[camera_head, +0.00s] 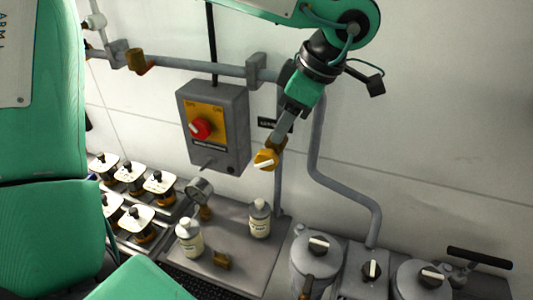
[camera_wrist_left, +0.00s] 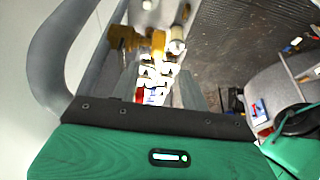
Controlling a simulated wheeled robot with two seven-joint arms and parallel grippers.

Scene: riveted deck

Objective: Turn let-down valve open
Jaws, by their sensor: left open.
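A yellow valve knob with a pale bar across it (camera_head: 265,160) sits on a brass fitting by the wall pipe in the head view. A dark label plate (camera_head: 266,124), partly covered by my arm, is just above; its text is too small to read. My left gripper (camera_head: 282,130) reaches down from the top of the view and is open. Its fingers overlap the brass fitting above the knob; I cannot tell whether they touch it. In the left wrist view, the open fingers (camera_wrist_left: 160,88) have bright, glaring shapes beyond them. My right gripper is out of view.
A grey switch box (camera_head: 214,143) with a red knob hangs left of the valve. Two white bottles (camera_head: 259,218) (camera_head: 189,238) and a gauge (camera_head: 201,190) are below. Lidded pots (camera_head: 314,267) stand at lower right. The right wall is bare.

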